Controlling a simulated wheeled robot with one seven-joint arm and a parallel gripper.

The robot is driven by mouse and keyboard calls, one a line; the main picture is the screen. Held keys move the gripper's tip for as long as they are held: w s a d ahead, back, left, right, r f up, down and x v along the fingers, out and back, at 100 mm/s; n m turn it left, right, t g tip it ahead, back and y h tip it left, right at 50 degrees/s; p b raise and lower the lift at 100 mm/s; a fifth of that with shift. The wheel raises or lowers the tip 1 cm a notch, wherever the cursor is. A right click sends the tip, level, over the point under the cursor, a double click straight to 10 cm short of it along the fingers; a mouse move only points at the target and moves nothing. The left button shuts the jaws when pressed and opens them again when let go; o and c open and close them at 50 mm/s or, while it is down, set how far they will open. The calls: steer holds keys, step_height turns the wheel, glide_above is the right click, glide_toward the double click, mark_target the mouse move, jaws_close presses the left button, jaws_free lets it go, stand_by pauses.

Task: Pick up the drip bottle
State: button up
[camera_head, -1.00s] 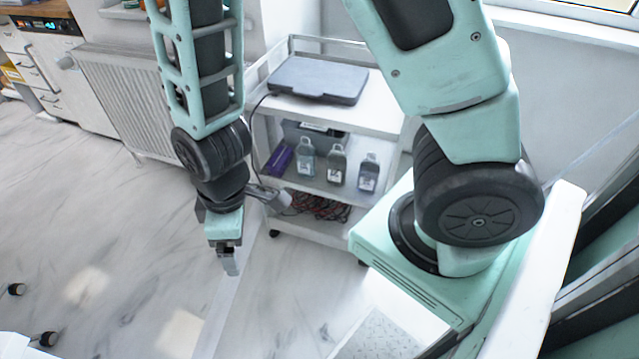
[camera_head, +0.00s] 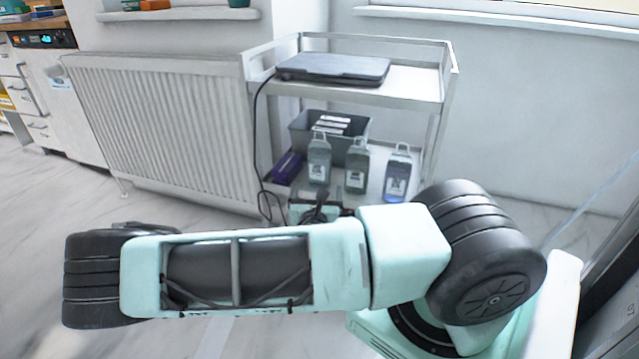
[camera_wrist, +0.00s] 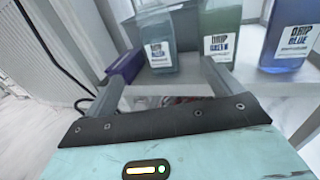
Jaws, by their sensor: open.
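Three drip bottles stand upright in a row on the cart's middle shelf. The left bottle (camera_head: 319,160) is grey-blue, the middle bottle (camera_head: 356,168) grey-green and the right bottle (camera_head: 398,175) blue. In the wrist view the left bottle (camera_wrist: 153,32) is straight ahead, the middle bottle (camera_wrist: 219,22) to its right, and the right bottle (camera_wrist: 289,38), labelled "DRIP BLUE", at the far right. My gripper (camera_wrist: 160,75) is open and empty at the shelf's front, its fingers pointing towards the left and middle bottles. In the head view my gripper is mostly hidden behind my arm.
The white cart (camera_head: 418,84) carries a dark flat device (camera_head: 333,68) on top, with a black cable hanging at the left. A grey bin (camera_head: 345,125) stands behind the bottles and a purple box (camera_head: 287,168) to their left. A radiator (camera_head: 165,125) is left of the cart.

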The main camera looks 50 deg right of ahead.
mark_target(319, 166)
steer(key=b+x, duration=0.2)
steer(key=x, duration=0.9)
steer(key=shift+w+d+r, duration=0.1)
steer(key=shift+w+d, duration=0.1)
steer(key=shift+d, duration=0.05)
steer(key=shift+b+x, duration=1.4)
steer(key=shift+x, duration=1.55)
steer(key=shift+r, duration=0.25)
steer(key=shift+c, duration=0.3)
steer(key=c, duration=1.2)
